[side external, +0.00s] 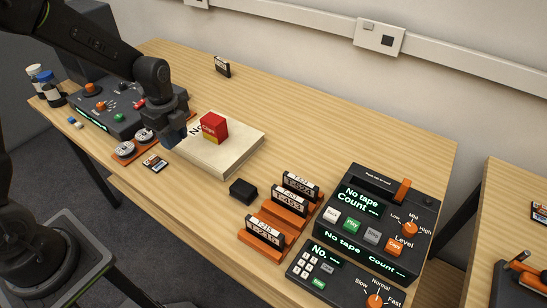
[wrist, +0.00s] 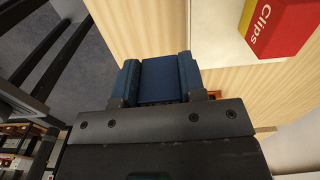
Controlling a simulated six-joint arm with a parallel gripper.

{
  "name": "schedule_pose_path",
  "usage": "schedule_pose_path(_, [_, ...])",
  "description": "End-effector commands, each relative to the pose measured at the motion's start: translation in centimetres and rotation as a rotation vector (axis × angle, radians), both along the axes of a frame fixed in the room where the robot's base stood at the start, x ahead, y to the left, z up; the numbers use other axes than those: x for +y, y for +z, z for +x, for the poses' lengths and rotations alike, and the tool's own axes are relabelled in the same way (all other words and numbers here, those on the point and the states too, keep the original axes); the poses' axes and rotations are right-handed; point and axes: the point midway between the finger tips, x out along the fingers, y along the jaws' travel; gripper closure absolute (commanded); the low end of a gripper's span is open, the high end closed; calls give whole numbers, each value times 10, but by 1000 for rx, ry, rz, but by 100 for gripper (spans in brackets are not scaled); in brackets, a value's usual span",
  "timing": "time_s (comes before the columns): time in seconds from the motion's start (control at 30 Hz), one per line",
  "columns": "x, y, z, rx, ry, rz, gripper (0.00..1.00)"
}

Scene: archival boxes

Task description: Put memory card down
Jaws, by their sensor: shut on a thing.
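My gripper (side external: 174,134) is shut, pointing down over the table beside the left edge of the cream box. In the wrist view, a flat dark blue piece (wrist: 160,80) fills the space between its two blue fingers; I take this to be the memory card. In the side view I cannot tell the held piece from the fingers, and its lower end is unclear. A small dark card with a pale label (side external: 155,162) lies flat on the wood, just below and left of my gripper.
A red Clips box (side external: 214,127) stands on the cream box (side external: 236,150). An orange stand with round pieces (side external: 126,151) and a control panel (side external: 118,107) are to the left. A black block (side external: 243,190), orange cassette racks (side external: 281,213) and a tape machine (side external: 381,222) are to the right.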

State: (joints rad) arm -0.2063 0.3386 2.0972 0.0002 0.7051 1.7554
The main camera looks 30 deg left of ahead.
Motion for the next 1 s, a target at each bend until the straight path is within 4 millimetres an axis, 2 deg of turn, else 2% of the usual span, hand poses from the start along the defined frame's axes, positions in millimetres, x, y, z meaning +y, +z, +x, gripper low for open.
schedule_pose_path(0.03, [-8,0,20,0,-33,0,85])
schedule_pose_path(0.2, [-36,0,78,2,-128,0,85])
schedule_pose_path(0.4, [-83,-4,135,2,-238,0,85])
schedule_pose_path(0.5, [-109,-7,157,3,-291,0,85])
schedule_pose_path(0.73, [-158,-13,188,1,-381,0,85])
schedule_pose_path(0.9, [-174,-17,195,2,-410,1,85])
schedule_pose_path(1.0, [-177,-29,195,5,-414,1,85])
